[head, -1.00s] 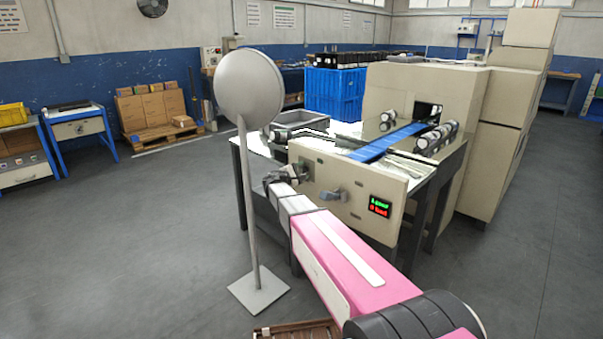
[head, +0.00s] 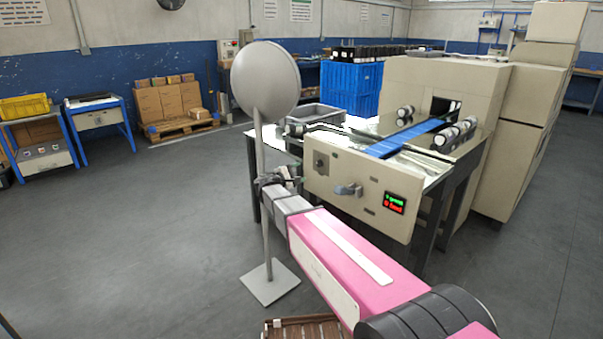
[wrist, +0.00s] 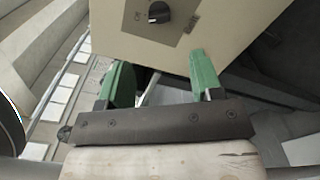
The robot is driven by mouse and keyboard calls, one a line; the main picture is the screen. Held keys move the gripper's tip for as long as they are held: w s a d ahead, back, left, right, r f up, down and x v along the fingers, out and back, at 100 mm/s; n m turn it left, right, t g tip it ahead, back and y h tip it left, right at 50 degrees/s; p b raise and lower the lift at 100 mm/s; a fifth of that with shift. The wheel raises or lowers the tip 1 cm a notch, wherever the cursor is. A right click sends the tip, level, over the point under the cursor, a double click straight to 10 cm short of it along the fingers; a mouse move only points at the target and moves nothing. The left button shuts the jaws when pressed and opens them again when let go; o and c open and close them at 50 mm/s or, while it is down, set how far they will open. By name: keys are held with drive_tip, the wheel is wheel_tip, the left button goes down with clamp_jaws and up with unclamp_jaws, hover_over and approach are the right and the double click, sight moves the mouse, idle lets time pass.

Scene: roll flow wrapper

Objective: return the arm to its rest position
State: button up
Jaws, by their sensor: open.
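My arm (head: 345,258), with a pink link, reaches forward from the lower right in the head view. My gripper (head: 272,180) is at its far end, near the left end of the machine's front panel. In the wrist view my gripper (wrist: 160,82) shows two green fingers spread apart with nothing between them. A black rotary knob (wrist: 159,12) on a beige panel lies beyond the fingers, apart from them. In the head view the panel (head: 355,190) also carries a grey handle (head: 348,189) and a small display (head: 395,203) with green and red text.
A brown slatted crate (head: 305,330) lies at the bottom edge. The floor on the left is clear.

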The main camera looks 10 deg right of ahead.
drive_tip(key=s+d+f+m+g+y, duration=0.35)
drive_tip(key=s+d+f, duration=0.2)
drive_tip(key=s, duration=0.25)
drive_tip(key=s+d+f+m+g+y, duration=0.2)
drive_tip(key=s+d+f+m+g, duration=0.1)
drive_tip(key=s+d+f+g, duration=0.25)
drive_tip(key=s+a+f+m+y, duration=0.1)
drive_tip(key=s+f+m+y, duration=0.2)
drive_tip(key=s, duration=0.6)
drive_tip(key=s+a+f+m+g+y, duration=0.1)
drive_tip(key=s+f+m+y, duration=0.2)
drive_tip(key=s+y, duration=0.3)
drive_tip(key=s+m, duration=0.1)
drive_tip(key=s, duration=0.1)
drive_tip(key=shift+s+a+g, duration=0.25)
drive_tip(key=shift+s+g, duration=0.05)
drive_tip(key=shift+s, duration=0.05)
